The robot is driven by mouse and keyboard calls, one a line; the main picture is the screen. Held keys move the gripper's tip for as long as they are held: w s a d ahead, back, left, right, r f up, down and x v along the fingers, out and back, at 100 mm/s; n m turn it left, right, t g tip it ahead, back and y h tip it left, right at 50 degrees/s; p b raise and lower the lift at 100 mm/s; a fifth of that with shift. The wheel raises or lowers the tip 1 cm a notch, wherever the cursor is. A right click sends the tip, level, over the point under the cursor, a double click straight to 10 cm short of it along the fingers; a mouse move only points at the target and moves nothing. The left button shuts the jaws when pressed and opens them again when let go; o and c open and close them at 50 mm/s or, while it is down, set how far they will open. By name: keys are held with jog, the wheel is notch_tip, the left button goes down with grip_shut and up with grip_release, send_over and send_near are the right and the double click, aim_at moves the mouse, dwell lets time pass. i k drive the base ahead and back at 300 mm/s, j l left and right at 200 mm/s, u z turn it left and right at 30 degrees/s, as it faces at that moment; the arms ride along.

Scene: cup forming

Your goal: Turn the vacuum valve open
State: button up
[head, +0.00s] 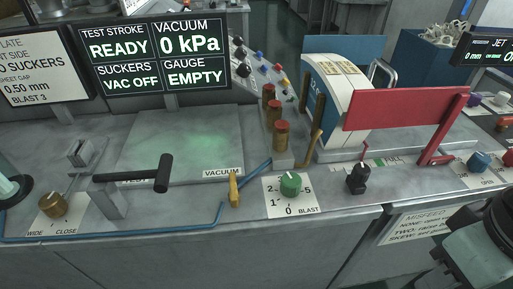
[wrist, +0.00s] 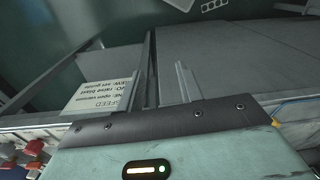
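The vacuum valve has a small yellow lever (head: 234,190), which stands upright on the blue pipe (head: 258,171) at the bench's front, just right of the VACUUM label (head: 222,173). The display (head: 155,55) reads READY, VACUUM 0 kPa, VAC OFF and GAUGE EMPTY. My gripper's teal body shows at the lower right of the head view, well right of the lever and near the bench front. In the wrist view my gripper (wrist: 167,75) has its fingers apart with nothing seen between them. The valve lever is not clearly seen in the wrist view.
A green knob (head: 291,184) on the BLAST dial and a black knob (head: 358,179) sit right of the lever. A black-handled lever (head: 163,174) stands left. Red-capped posts (head: 281,135) and a red bar (head: 405,108) rise behind. The MISFEED placard (head: 418,224) is on the front panel.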

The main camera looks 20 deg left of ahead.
aim_at(233, 194)
jog(key=l+u, duration=0.1)
jog(key=u, duration=0.3)
jog(key=l+u, duration=0.1)
jog(key=u, duration=0.65)
jog(key=l+u, duration=0.15)
jog(key=u, duration=0.25)
jog(key=k+j, duration=0.05)
